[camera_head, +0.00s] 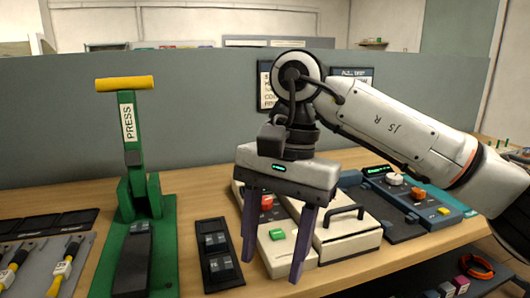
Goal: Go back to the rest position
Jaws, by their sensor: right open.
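My right gripper (278,238) hangs from the arm that comes in from the right. Its two purple-grey fingers point down and stand well apart, open, with nothing seen between them but the equipment behind. It is in front of a white box with a green button (277,236) and a red knob (267,202). I cannot tell whether the fingertips touch the box. My left gripper is not in view.
A green press (129,140) with a yellow handle stands upright at left. A black tray (218,256) lies between it and my gripper. A white case with a black handle (346,244) and a blue-grey device (437,208) stand at right. A grey partition (205,110) closes the back.

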